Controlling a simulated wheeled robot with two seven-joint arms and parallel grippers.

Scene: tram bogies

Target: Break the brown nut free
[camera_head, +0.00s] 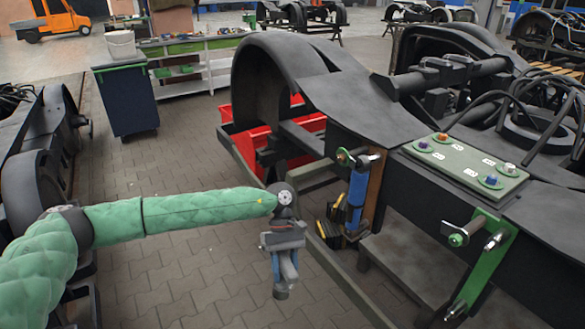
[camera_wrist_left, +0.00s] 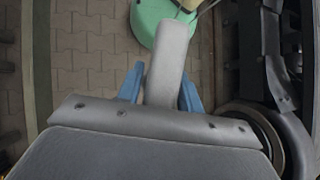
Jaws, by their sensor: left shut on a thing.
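A grey-green plate (camera_head: 465,166) on the dark bogie frame carries several coloured nuts. My left gripper (camera_head: 286,272) hangs over the floor, left of the frame and well apart from the plate. In the left wrist view its blue fingers (camera_wrist_left: 161,88) are shut on a long grey bar-like thing (camera_wrist_left: 171,63). What it is cannot be told, as its lower end is hidden. My right gripper is not in view.
A blue cylinder (camera_head: 357,198) and yellow-handled items hang at the frame's near side. A green bracket (camera_head: 482,255) with metal pins is at the right. Red bins (camera_head: 270,147) stand beyond the frame rail. Paved floor (camera_head: 185,265) lies clear around my left arm.

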